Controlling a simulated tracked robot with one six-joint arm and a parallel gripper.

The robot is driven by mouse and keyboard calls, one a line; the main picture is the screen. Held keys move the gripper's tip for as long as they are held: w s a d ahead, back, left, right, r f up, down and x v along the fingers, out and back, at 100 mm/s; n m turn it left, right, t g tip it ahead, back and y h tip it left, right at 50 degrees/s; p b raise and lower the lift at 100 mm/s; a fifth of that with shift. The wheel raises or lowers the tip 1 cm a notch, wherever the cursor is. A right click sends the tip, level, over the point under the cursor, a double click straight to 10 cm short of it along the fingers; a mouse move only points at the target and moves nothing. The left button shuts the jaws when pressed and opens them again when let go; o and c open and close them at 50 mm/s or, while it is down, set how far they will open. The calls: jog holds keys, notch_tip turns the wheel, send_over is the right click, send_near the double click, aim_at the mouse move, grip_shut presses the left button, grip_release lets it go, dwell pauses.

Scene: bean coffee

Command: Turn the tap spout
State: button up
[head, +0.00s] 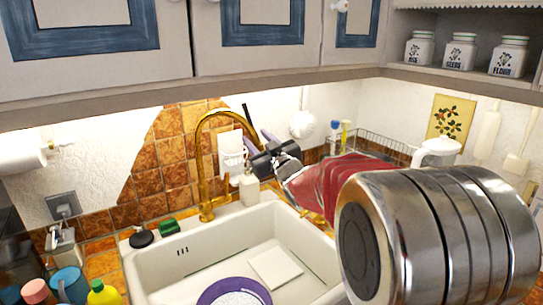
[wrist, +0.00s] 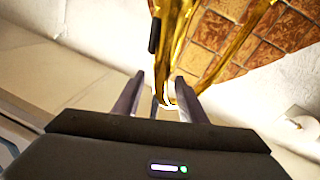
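The gold tap (head: 203,180) stands upright at the back rim of the white sink in the head view. Its spout (head: 222,113) arches up and to the right. My gripper (head: 256,133) is just right of the spout's outer end. In the wrist view my gripper (wrist: 160,80) has its two fingers apart, with gold tap parts (wrist: 174,30) ahead and partly in line with the gap. I cannot tell whether a finger touches the spout. The spout's tip is partly hidden near the gripper in the head view.
The white sink (head: 150,270) holds a purple-rimmed bowl (head: 207,297). A soap bottle (head: 249,189) stands right of the tap, and a green sponge (head: 169,226) lies left of it. Cabinets (head: 180,72) hang above. A wire rack (head: 372,143) is behind my arm.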

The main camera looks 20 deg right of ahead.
jog(key=s+f, duration=0.1)
jog(key=s, duration=1)
jog(key=shift+s+d+f, duration=0.15)
jog(key=shift+s+d, duration=0.2)
jog(key=shift+d, duration=0.1)
